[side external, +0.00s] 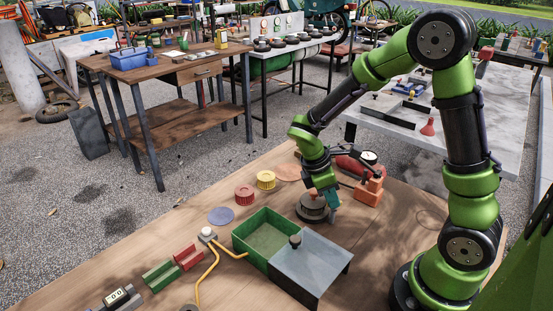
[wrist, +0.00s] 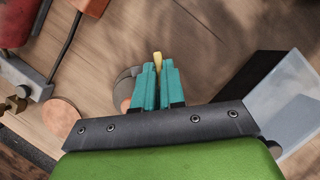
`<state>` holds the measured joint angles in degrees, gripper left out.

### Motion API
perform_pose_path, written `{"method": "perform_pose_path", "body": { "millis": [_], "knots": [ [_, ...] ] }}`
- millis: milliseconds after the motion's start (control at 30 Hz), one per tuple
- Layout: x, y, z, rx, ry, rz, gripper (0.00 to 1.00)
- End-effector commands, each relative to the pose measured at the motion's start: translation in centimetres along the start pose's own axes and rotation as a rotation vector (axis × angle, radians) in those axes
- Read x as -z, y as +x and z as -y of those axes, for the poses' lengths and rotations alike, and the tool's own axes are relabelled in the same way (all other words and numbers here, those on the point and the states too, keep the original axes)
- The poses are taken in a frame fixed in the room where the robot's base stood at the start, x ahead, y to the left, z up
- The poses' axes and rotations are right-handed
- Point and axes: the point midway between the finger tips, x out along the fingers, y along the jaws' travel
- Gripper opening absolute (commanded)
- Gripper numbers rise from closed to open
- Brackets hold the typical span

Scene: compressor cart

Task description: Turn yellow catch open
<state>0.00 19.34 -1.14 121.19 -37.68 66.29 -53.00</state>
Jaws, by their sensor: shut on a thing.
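The yellow catch (wrist: 157,57) shows as a small yellow tip between my fingertips in the wrist view. My gripper (wrist: 158,72) has teal fingers, closed together on the catch; most of the catch is hidden by them. A round grey fixture (wrist: 122,85) shows just left of the fingers, partly covered. In the side view my gripper (side external: 330,203) points down at the right edge of the same round grey fixture (side external: 311,208) on the wooden table. The catch itself cannot be made out in that view, and its angle is hard to tell.
A green box (side external: 262,236) with a grey lid part (side external: 310,262) stands in front of the fixture. An orange block (side external: 368,190) and a red item with a gauge (side external: 352,165) are behind it. Red (side external: 245,194) and yellow (side external: 266,180) round caps lie to the left.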

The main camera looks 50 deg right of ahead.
Motion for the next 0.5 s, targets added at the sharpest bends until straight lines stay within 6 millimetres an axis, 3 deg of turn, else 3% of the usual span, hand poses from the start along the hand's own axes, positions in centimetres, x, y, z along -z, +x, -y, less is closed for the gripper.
{"method": "perform_pose_path", "body": {
  "millis": [500],
  "knots": [
    [-0.03, -0.09, -0.51, 0.185, 0.446, -0.003, 0.0]
  ]
}}
